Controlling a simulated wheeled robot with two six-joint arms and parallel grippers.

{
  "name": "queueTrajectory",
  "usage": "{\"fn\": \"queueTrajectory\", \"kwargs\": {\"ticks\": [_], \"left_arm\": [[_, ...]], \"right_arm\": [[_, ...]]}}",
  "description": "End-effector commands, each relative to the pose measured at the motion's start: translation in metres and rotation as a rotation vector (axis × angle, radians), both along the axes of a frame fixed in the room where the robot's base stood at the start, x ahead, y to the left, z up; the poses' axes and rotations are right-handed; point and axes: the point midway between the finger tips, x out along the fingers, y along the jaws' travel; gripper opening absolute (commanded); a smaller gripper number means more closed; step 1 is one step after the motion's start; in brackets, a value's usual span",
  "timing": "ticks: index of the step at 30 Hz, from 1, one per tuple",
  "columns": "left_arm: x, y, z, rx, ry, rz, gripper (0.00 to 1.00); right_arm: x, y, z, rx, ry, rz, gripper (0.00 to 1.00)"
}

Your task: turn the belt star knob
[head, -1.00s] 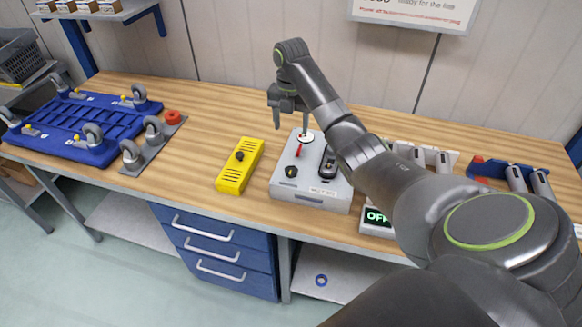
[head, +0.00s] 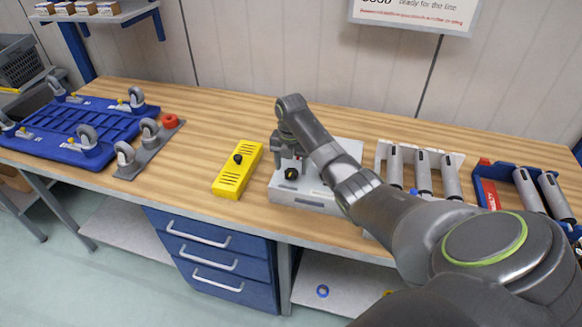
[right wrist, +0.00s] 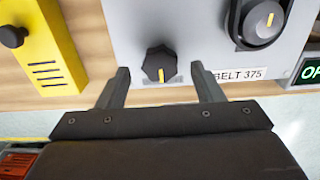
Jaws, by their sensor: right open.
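The black star knob (head: 291,174) with a yellow pointer mark sits on the front left of a grey control box (head: 312,198). In the right wrist view the knob (right wrist: 160,62) shows beside a label reading "BELT 375", its mark pointing roughly down in the picture. My right gripper (head: 290,158) is over the box at the knob. In the right wrist view its open fingers (right wrist: 165,80) stand to the left and right of the knob, apart from it. My left gripper is not in view.
A yellow box (head: 238,170) with a black knob stands to the left. A green-lit display (right wrist: 309,71) is at the right. Grey rollers (head: 423,170) lie in a rack further right. Bare wood (head: 190,150) lies left of the yellow box.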

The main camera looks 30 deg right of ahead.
Motion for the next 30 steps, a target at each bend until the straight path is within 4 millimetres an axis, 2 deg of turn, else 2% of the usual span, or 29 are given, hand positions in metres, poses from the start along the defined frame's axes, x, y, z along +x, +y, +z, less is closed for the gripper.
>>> {"fn": "queueTrajectory", "kwargs": {"ticks": [6, 14, 25, 30], "left_arm": [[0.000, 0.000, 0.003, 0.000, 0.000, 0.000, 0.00], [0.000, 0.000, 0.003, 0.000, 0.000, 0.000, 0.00], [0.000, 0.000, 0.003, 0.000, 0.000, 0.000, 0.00], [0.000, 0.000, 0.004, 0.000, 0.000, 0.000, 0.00]], "right_arm": [[0.000, 0.000, -0.016, -0.001, -0.001, 0.000, 0.61], [0.000, 0.000, -0.018, -0.001, -0.001, 0.000, 0.61], [0.000, 0.000, -0.017, -0.001, -0.001, 0.000, 0.16], [0.000, 0.000, -0.017, -0.001, -0.001, -0.009, 0.16]]}}
